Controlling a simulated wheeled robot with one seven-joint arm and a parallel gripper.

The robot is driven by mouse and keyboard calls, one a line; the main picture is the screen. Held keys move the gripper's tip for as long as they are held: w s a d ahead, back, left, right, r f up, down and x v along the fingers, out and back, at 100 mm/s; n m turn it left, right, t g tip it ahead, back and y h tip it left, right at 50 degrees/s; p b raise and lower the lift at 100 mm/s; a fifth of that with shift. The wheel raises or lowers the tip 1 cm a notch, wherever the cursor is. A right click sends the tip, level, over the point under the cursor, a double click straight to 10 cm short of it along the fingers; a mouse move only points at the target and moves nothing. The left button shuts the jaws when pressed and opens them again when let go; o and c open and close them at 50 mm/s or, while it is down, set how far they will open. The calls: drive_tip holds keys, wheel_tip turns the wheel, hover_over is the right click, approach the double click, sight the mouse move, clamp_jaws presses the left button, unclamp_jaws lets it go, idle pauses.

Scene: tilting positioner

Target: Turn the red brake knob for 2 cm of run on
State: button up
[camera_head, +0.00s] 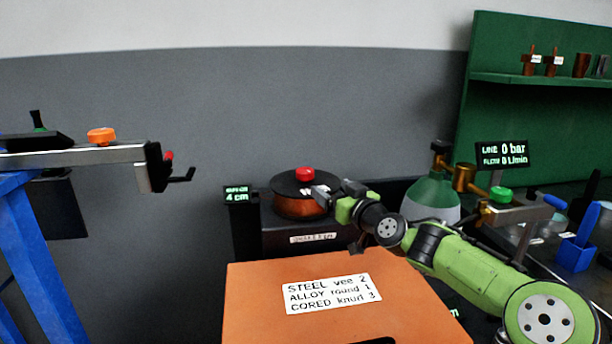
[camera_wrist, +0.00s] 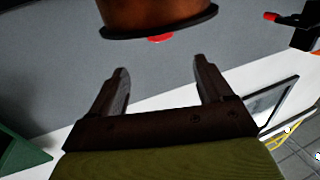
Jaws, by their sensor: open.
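The red brake knob (camera_head: 305,174) sits on top of the black flange of a copper-coloured spool (camera_head: 298,207). My gripper (camera_head: 328,191) is at the right side of the spool, close to the flange. In the wrist view, my gripper (camera_wrist: 162,74) has its jaws apart with nothing between them. The red knob (camera_wrist: 160,39) shows there as a thin sliver at the flange edge, beyond the fingertips. Whether anything touches is unclear.
An orange box (camera_head: 250,292) with a sign naming steel, alloy and cored stands in front. A display (camera_head: 502,154) reads 0 bar and 0 L/min. A green gas cylinder (camera_head: 432,198) stands right of the spool.

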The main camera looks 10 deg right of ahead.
sight(306, 175)
drive_tip(key=p+x, duration=0.1)
drive_tip(key=x, duration=1.1)
drive_tip(key=shift+a+p, duration=0.1)
drive_tip(key=shift+p, duration=0.25)
drive_tip(key=shift+w+a+f, duration=0.1)
drive_tip(key=shift+w, duration=0.4)
drive_tip(key=c, duration=1.1)
drive_tip(key=shift+o, duration=0.2)
drive_tip(key=shift+s+a+f+m+t+h+b, duration=0.1)
drive_tip(key=shift+a+m+t+h+b, duration=0.1)
drive_tip(key=shift+m+h+b, duration=0.35)
drive_tip(key=shift+a+m+t+h+b, duration=0.15)
drive_tip(key=shift+m+h+b, duration=0.15)
drive_tip(key=shift+h, duration=0.35)
drive_tip(key=m+h, duration=0.1)
drive_tip(key=h, duration=0.1)
drive_tip(key=m+h+p, duration=0.1)
drive_tip(key=h, duration=0.1)
drive_tip(key=shift+a+r+m, duration=0.1)
drive_tip(key=shift+r+m, duration=0.1)
drive_tip(key=shift+m, duration=0.05)
drive_tip(key=shift+f+h, duration=0.1)
drive_tip(key=shift+h, duration=0.2)
drive_tip(key=o, duration=1.1)
drive_tip(key=shift+c, duration=0.2)
